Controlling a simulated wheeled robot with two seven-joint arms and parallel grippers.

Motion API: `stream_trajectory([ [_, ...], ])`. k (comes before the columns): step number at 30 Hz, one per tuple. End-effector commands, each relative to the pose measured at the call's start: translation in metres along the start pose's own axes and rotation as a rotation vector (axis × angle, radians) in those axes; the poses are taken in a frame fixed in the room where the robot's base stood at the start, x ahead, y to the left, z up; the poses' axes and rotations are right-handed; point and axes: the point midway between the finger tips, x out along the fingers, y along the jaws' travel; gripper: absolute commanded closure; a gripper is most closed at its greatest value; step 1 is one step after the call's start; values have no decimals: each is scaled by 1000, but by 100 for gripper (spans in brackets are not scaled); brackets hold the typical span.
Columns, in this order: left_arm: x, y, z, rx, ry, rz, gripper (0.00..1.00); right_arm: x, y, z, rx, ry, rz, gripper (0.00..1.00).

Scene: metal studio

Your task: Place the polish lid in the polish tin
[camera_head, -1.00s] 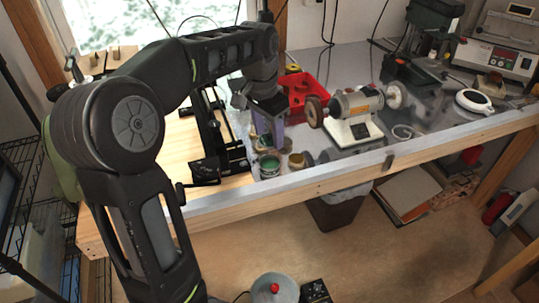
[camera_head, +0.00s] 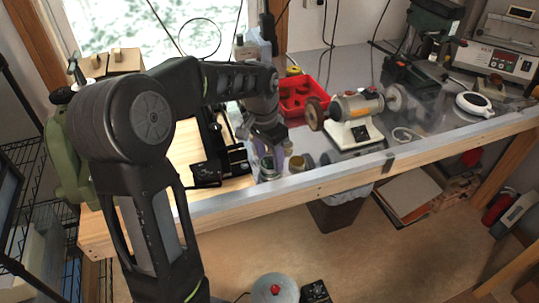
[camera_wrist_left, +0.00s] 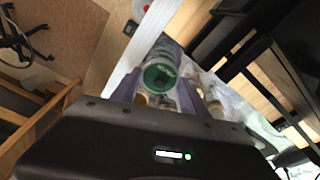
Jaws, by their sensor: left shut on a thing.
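My left gripper (camera_head: 271,167) is low over the front of the bench, with its purple-grey fingers pointing down. In the left wrist view, a round green-topped thing (camera_wrist_left: 160,76), seemingly the polish lid, lies between the fingers, and the gripper (camera_wrist_left: 157,95) is shut on it. Its silvery side shows, and I cannot tell whether it touches something below. A small round tin with a yellow-brown top (camera_head: 297,164), perhaps the polish tin, stands just right of the gripper in the head view. My right gripper is not in view.
A red tray (camera_head: 303,94) lies behind the gripper. A bench grinder (camera_head: 352,117) stands to the right. A black frame (camera_head: 215,150) is close on the left. The bench's front edge (camera_head: 325,183) is near the gripper. Further right stands a white round device (camera_head: 474,103).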

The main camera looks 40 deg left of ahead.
Motion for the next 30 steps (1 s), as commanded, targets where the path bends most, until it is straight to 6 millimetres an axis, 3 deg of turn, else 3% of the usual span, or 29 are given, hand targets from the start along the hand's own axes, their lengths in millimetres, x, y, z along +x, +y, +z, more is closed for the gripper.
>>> stream_trajectory([
  [6,3,0,0,0,0,0,85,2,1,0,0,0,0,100],
  [7,3,0,0,0,0,0,47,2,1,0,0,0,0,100],
  [15,2,0,0,0,0,0,26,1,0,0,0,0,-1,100],
  [26,-4,0,0,0,1,-1,26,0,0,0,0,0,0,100],
  [30,-19,-1,-1,0,3,-3,26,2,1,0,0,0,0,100],
])
